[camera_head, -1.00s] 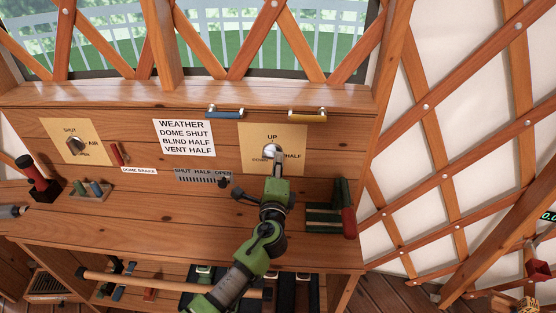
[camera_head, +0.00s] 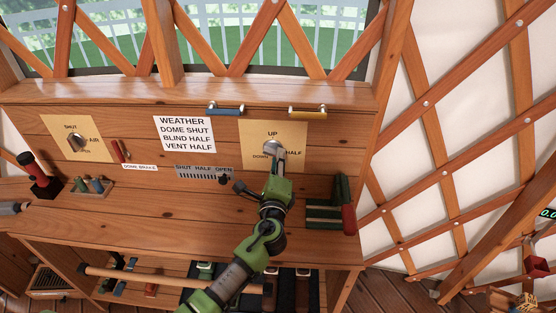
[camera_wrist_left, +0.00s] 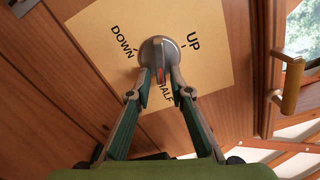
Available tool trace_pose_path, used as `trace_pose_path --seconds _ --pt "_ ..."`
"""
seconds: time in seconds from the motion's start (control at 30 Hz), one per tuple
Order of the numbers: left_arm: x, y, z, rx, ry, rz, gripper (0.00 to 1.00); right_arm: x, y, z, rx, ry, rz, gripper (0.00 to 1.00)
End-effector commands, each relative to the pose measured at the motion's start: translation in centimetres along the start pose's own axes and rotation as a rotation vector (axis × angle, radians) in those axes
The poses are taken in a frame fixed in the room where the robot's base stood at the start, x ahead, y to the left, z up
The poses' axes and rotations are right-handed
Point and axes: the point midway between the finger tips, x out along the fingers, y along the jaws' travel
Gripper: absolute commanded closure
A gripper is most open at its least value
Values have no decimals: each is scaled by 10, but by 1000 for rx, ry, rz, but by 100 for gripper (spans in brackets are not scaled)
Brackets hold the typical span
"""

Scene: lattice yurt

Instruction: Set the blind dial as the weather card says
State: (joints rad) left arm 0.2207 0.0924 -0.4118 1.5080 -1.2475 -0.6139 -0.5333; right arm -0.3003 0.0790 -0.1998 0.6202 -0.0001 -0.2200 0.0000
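The weather card (camera_head: 186,135) reads dome shut, blind half, vent half. The dial with UP, DOWN and HALF labels has a grey round knob (camera_wrist_left: 158,50) on a tan plate (camera_head: 298,137). In the left wrist view the knob's red mark is on the side toward HALF, which partly shows between the fingers. My left gripper (camera_wrist_left: 159,84) has its fingers closed in on both sides of the knob's grip; in the head view the gripper (camera_head: 273,160) covers the plate's lower middle. My right gripper is not in view.
A second dial (camera_head: 77,142) with SHUT and AIR labels is at the left. A SHUT HALF OPEN slider (camera_head: 204,173) is left of my gripper. Blue (camera_head: 226,109) and yellow (camera_head: 307,112) handles are above. A green and red item (camera_head: 346,205) stands close on the right.

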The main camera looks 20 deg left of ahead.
Motion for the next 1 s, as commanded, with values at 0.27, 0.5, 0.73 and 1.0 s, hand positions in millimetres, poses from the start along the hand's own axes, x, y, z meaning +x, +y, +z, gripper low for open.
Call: trace_pose_path --seconds 0.27,0.5,0.73,1.0 --pt "0 -1 0 -1 -1 -1 75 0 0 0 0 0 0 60" --pt "-14 0 0 -1 0 0 75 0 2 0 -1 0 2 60" --pt "-62 1 0 -2 1 2 75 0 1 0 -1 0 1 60" --pt "-108 0 0 -1 1 1 75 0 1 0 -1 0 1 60"
